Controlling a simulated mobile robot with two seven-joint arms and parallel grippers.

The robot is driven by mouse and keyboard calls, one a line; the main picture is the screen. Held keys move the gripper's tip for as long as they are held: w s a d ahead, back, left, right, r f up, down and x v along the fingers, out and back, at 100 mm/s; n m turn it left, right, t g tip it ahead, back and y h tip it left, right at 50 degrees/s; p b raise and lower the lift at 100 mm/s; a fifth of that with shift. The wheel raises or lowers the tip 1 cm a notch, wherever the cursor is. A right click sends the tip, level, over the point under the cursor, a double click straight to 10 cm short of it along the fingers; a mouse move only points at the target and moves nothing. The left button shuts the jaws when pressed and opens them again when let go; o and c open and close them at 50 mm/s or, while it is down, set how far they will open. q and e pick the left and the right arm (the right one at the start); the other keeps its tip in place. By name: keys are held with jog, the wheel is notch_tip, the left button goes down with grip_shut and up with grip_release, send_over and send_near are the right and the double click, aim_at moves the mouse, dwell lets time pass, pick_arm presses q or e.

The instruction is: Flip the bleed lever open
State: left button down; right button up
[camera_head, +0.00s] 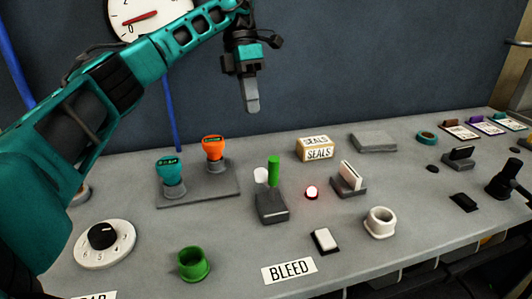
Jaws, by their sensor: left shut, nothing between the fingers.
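The BLEED label (290,270) lies flat at the front edge of the grey console. Behind it stands a dark grey block (271,207) with an upright green lever handle (274,171) at its back; a small white round piece (261,175) shows just left of the green. I cannot tell how the white piece is attached. My left gripper (252,104) points down, shut and empty, above and behind the lever and apart from it. My right gripper is not in view.
A red-lit button (311,192), white rocker switch (325,241) and white ring (380,223) sit right of the lever. Teal (171,175) and orange (213,151) knobs stand left. A SEALS box (314,149) is behind. A green cup (193,265) stands front left.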

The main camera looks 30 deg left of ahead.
aim_at(273, 179)
pick_arm(q)
jog(key=s+d+f, duration=0.3)
jog(key=d+f, duration=0.3)
jog(key=f, duration=0.3)
jog(key=shift+s+f+b, duration=0.15)
jog(key=shift+s+b, duration=0.1)
jog(key=shift+b, duration=0.05)
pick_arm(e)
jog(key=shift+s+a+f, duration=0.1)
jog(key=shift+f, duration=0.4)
pick_arm(q)
jog(key=shift+d, duration=0.1)
